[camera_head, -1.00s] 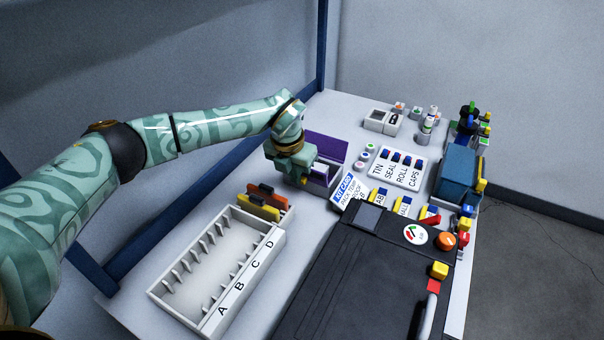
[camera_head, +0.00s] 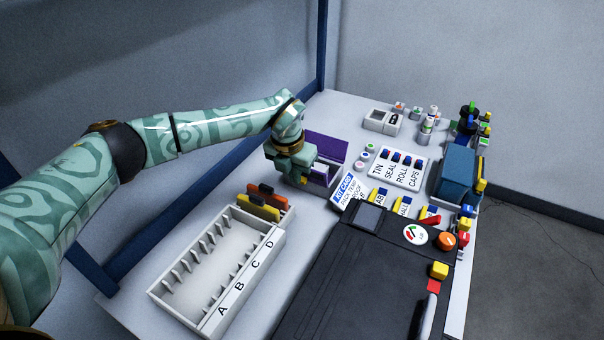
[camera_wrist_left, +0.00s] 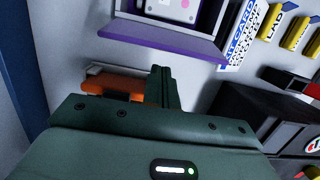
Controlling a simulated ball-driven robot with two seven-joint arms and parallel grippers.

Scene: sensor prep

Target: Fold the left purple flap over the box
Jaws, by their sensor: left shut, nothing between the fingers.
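The box (camera_head: 322,170) stands at the back of the table, partly hidden behind my left gripper. One purple flap (camera_head: 328,147) stands up along its far side. Another purple part (camera_head: 318,181) shows low beside the gripper. In the left wrist view, a purple flap (camera_wrist_left: 165,40) sticks out from the box's near edge, and a pale item with pink spots (camera_wrist_left: 170,8) lies inside the box. My left gripper (camera_head: 300,178) is at the box's left side, shut and empty. Its fingers (camera_wrist_left: 163,78) point at the flap in the wrist view, with a small gap. My right gripper is out of view.
Orange and yellow cards (camera_head: 262,203) stand in front of the gripper, by the white divided tray (camera_head: 158,294). A KIT CARD (camera_head: 347,188) lies right of the box. A black case (camera_head: 345,285) fills the front right. A label board (camera_head: 398,169) lies behind.

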